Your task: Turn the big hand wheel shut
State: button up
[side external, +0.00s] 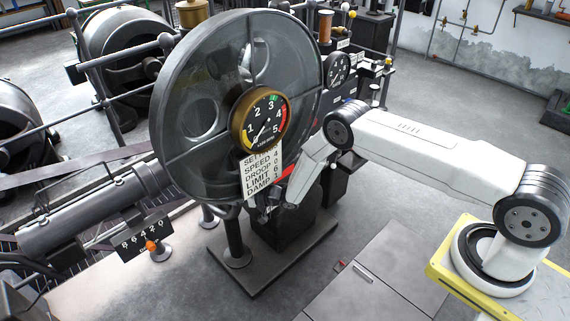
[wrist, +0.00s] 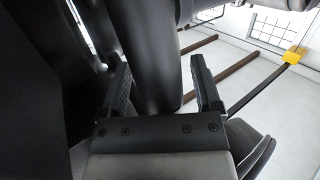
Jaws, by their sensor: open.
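A big dark round wheel (side external: 185,70) with a thick rim stands upright in the side view, left of my arm. A brass gauge (side external: 260,120) and a white card (side external: 261,174) cover part of its front. I cannot tell from the side view whether this is the hand wheel. My gripper (side external: 272,198) is low at the wheel's lower right, partly hidden behind the card. In the wrist view my gripper (wrist: 163,92) is open. A thick, smooth dark bar (wrist: 157,45) runs between its fingers, with a gap to the right finger. Contact at the left finger is unclear.
A black machine base on a plate (side external: 245,272) stands below the wheel. A numbered scale with an orange knob (side external: 150,245) is at the lower left. Railings and dark round machines (side external: 125,50) fill the upper left. Grey floor at the right (side external: 440,120) is clear.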

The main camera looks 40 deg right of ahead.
jog(key=f+v, duration=0.1)
jog(key=v, duration=0.6)
jog(key=shift+s+r, duration=0.2)
jog(key=shift+r, duration=0.3)
jog(key=shift+d+f, duration=0.1)
jog(key=shift+d, duration=0.05)
jog(key=s+d+f+m+g+h, duration=0.1)
jog(key=s+d+m+g+h, duration=0.3)
jog(key=s+m+g+h, duration=0.35)
jog(key=s+d+r+g+h, duration=0.1)
jog(key=s+r+g, duration=0.1)
jog(key=s+r, duration=0.7)
jog(key=s+d+r+g, duration=0.1)
jog(key=s+r, duration=0.9)
jog(key=r, duration=0.4)
jog(key=shift+d+n+g+h, duration=0.3)
jog(key=shift+n+g+h, duration=0.05)
jog(key=shift+o, duration=0.3)
